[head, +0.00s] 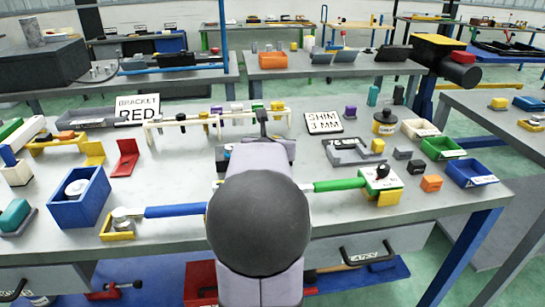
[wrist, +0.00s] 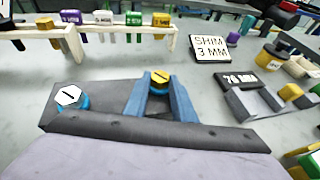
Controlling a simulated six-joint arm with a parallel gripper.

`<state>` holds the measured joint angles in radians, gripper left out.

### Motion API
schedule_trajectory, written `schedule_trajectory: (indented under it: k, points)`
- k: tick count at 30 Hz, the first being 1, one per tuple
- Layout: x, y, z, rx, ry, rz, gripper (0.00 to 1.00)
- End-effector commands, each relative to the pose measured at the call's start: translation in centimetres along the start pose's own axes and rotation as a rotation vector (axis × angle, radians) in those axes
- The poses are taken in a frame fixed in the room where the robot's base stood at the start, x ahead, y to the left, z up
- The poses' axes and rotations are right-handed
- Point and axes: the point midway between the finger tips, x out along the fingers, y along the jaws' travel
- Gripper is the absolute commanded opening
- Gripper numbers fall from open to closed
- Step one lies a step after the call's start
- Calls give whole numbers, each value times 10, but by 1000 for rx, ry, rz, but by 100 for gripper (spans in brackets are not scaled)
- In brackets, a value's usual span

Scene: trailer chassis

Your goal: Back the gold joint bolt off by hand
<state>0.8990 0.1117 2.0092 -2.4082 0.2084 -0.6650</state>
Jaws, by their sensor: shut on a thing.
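The gold joint bolt (wrist: 159,79) shows in the wrist view as a gold hexagonal head with a dark line across its top. My gripper (wrist: 160,92) has a blue finger on each side of it and is shut on it. A white hexagonal bolt head (wrist: 69,96) with a dark line and a blue collar stands to the left, apart from the fingers. Dark grey metal surrounds the lower part of both, and what lies under the gold bolt is hidden. In the head view my arm covers the gold bolt and most of my gripper.
A white rack (head: 215,119) with several coloured tags stands behind my gripper. A "SHIM 3 MM" sign (head: 323,122) and a grey fixture (head: 354,152) are to its right. A blue bar (head: 175,211) and a green bar (head: 339,185) lie either side of my arm.

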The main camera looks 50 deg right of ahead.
Motion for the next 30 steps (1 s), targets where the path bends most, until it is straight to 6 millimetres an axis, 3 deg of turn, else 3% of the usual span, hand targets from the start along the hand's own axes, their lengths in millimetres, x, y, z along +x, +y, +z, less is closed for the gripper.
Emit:
schedule_trajectory:
  k: [1,28,29,30]
  points:
    - [3,-2,-9,-5,1,12,1]
    - [1,-3,-4,-34,11,84,1]
    - [1,-3,-4,-34,11,84,28]
    - [1,-3,-4,-34,10,84,38]
